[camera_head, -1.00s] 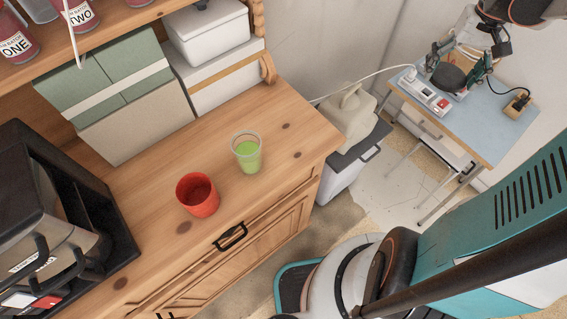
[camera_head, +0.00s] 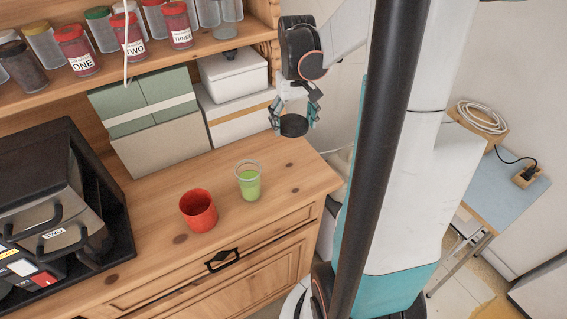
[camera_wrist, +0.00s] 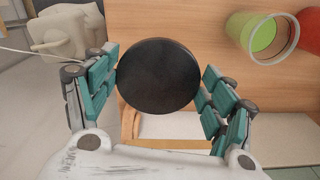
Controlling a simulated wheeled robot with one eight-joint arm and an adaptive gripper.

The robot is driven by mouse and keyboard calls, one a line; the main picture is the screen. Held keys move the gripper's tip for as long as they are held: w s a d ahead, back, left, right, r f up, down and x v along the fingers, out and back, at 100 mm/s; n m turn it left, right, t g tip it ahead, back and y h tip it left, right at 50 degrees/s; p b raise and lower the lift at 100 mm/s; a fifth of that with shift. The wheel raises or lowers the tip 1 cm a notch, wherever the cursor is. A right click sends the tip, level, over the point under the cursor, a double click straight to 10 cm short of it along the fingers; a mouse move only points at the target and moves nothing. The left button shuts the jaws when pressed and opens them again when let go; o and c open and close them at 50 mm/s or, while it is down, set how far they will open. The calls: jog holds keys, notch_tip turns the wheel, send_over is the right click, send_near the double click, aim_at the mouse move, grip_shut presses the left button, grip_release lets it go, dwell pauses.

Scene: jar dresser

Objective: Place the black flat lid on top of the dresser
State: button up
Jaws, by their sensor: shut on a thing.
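The black flat lid (camera_wrist: 158,77) is between the two teal fingers of my gripper (camera_wrist: 160,85) in the wrist view. In the head view my gripper (camera_head: 294,118) is shut on the lid (camera_head: 293,126). It holds the lid flat above the right end of the wooden dresser top (camera_head: 281,165), near the white boxes. The wrist view looks down past the lid onto the dresser wood (camera_wrist: 180,22). The exact gap between lid and dresser top is hard to tell.
A red cup (camera_head: 198,212) and a clear cup with green liquid (camera_head: 249,182) stand on the dresser. A white lidded box (camera_head: 233,77) and green boxes (camera_head: 150,115) stand behind. A black machine (camera_head: 50,195) fills the left. Jars (camera_head: 77,50) line the shelf above.

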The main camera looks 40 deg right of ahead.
aim_at(294, 125)
notch_tip(294, 125, down, 16)
jog(key=shift+r+b, duration=0.2)
jog(key=shift+b, duration=0.55)
jog(key=shift+f, duration=0.2)
jog(key=o, duration=1.1)
jog(key=shift+r, duration=0.1)
notch_tip(294, 125, up, 12)
jog(key=shift+r+p, duration=0.1)
jog(key=shift+p, duration=0.6)
